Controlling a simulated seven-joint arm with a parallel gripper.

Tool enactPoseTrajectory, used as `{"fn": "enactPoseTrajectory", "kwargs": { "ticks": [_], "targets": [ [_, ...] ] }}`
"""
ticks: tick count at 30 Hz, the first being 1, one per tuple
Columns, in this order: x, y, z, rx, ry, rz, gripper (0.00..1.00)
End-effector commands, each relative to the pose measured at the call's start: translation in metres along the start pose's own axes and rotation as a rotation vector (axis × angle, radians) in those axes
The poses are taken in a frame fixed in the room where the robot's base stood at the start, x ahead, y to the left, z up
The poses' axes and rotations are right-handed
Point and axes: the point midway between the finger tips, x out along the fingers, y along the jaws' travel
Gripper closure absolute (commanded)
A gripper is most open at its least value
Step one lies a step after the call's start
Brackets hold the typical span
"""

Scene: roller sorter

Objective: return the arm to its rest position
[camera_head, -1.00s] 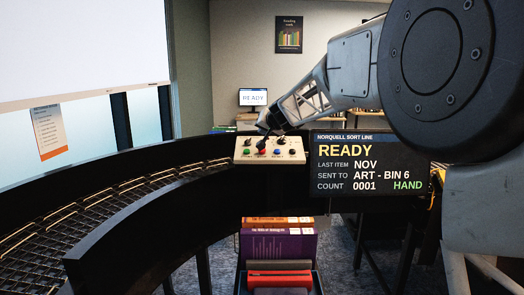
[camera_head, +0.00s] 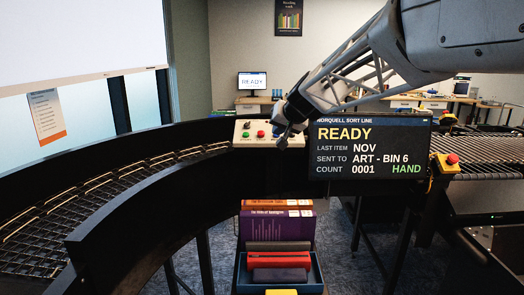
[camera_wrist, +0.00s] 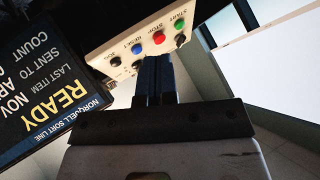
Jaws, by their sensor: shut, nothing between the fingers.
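My gripper (camera_head: 282,142) is shut and empty. In the head view it points down in front of the right part of the control panel (camera_head: 241,141) and covers some of its buttons. In the wrist view its two dark fingers (camera_wrist: 154,62) lie together. Beyond them is the pale panel (camera_wrist: 122,40) with a green START button (camera_wrist: 180,40), a red STOP button (camera_wrist: 158,37), a blue RESET button (camera_wrist: 137,48) and a dark knob (camera_wrist: 115,61). I cannot tell the exact gap between fingertips and panel.
The status display (camera_head: 372,150) reads READY and stands right of my gripper, below my forearm. A curved roller conveyor (camera_head: 130,190) runs along the left. A blue bin (camera_head: 318,270) of books stands below. A red emergency button (camera_head: 452,158) is at the right.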

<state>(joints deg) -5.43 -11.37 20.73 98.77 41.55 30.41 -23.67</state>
Motion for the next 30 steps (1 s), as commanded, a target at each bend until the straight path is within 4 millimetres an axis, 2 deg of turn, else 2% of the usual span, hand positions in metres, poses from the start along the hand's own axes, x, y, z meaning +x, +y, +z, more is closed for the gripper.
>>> {"fn": "enactPoseTrajectory", "kwargs": {
  "ticks": [1, 3, 8, 15, 27, 30],
  "targets": [
    [-0.016, 0.003, 0.017, -0.004, -0.022, 0.011, 1.00],
    [-0.034, 0.008, 0.041, -0.011, -0.057, 0.030, 1.00],
    [-0.075, 0.021, 0.099, -0.022, -0.138, 0.078, 1.00],
    [-0.132, 0.044, 0.191, -0.032, -0.259, 0.166, 1.00],
    [-0.215, 0.090, 0.355, -0.034, -0.448, 0.351, 1.00],
    [-0.230, 0.100, 0.389, -0.031, -0.483, 0.395, 1.00]
  ]
}}
